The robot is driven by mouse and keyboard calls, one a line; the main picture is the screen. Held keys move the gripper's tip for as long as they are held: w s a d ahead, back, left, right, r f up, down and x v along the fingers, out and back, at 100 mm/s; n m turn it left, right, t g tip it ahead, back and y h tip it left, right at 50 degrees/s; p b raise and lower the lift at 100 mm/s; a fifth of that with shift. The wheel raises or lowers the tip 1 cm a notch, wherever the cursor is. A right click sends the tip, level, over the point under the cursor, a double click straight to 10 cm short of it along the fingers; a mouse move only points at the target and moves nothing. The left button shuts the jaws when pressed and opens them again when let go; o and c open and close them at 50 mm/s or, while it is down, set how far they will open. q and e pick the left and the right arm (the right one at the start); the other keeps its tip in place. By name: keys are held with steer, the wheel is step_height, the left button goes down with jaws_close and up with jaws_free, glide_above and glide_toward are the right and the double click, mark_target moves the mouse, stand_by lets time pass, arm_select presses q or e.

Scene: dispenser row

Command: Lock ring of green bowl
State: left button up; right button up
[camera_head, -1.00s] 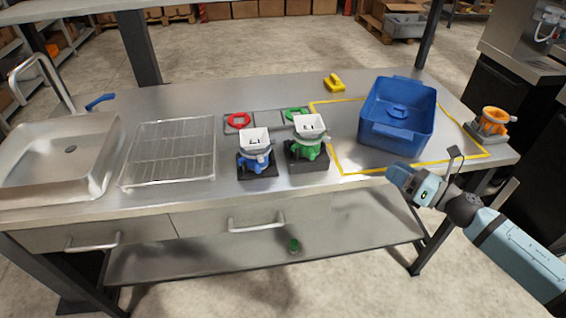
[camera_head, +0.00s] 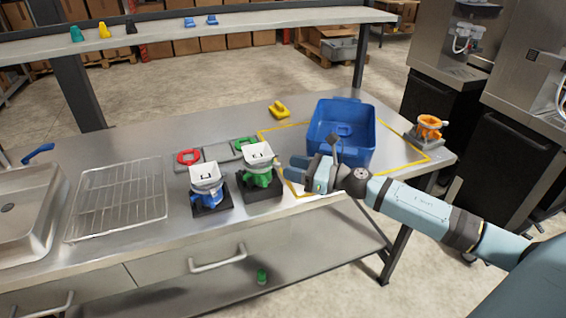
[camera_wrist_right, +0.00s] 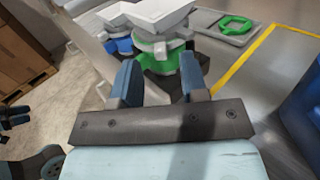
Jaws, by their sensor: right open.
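The green bowl (camera_head: 257,178) sits on a dark block near the table's front edge, with a white square hopper (camera_head: 258,156) on top. A grey ring or collar shows between hopper and green body in the right wrist view (camera_wrist_right: 163,42). My right gripper (camera_head: 284,170) reaches in from the right, just beside the green bowl. In the right wrist view the gripper (camera_wrist_right: 158,75) is open, its two blue fingers pointing at the green body (camera_wrist_right: 160,60); contact cannot be told. A green ring-shaped piece (camera_head: 243,144) lies on a grey plate behind.
A blue bowl (camera_head: 209,195) with a white hopper stands left of the green one. A blue bin (camera_head: 342,130) stands behind my right arm, inside yellow tape. A red ring (camera_head: 188,157), a yellow piece (camera_head: 279,110), a wire rack (camera_head: 117,200) and an orange unit (camera_head: 428,128) are around.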

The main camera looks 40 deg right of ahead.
mark_target(280, 165)
steer(key=shift+x, duration=1.6)
